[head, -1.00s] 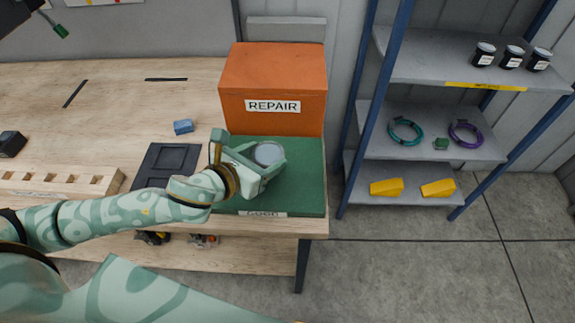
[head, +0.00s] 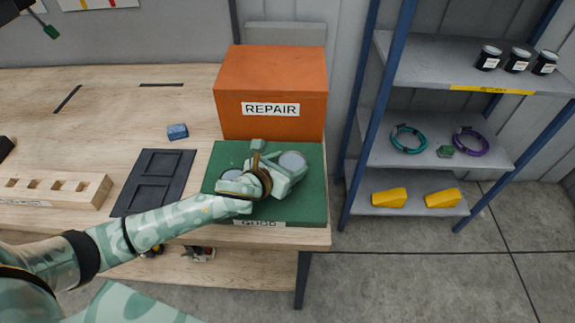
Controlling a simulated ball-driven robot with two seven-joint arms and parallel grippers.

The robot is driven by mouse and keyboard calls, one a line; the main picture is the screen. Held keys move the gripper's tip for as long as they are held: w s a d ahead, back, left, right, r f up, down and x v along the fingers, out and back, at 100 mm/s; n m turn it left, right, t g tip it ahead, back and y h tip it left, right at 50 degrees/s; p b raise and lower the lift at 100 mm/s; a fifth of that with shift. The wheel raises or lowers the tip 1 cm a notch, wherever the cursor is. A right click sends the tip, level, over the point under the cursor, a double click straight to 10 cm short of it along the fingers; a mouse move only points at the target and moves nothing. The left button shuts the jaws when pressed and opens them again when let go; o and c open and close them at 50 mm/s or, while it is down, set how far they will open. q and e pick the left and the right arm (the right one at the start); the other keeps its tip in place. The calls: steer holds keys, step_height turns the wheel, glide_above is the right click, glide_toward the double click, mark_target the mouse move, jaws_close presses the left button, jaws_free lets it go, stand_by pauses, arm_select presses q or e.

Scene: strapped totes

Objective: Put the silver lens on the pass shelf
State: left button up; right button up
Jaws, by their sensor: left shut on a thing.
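A silver lens (head: 292,160), a round pale disc, is at the fingers of my left gripper (head: 287,169), which is shut on it. They are over the right half of the green mat (head: 310,205); I cannot tell whether the lens is clear of the mat. I cannot tell which shelf is the pass shelf. My right gripper is not in view.
An orange REPAIR box (head: 270,85) stands behind the mat. The upper shelf holds dark jars (head: 517,61) at its right. The middle shelf holds teal (head: 408,139) and purple rings (head: 470,141), the lowest yellow blocks (head: 390,198). A black tray (head: 153,182) lies left.

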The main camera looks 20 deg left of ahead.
arm_select(q)
steer(key=o, duration=1.1)
steer(key=shift+o, duration=0.2)
steer(key=shift+r, duration=0.1)
steer(key=shift+s+a+r, duration=0.15)
steer(key=shift+s, duration=0.2)
steer(key=p+v, duration=0.2)
steer(key=v, duration=0.8)
steer(key=shift+s, duration=0.1)
steer(key=shift+s+a+r, duration=0.1)
steer(key=shift+s+r, duration=0.15)
steer(key=shift+s, duration=0.2)
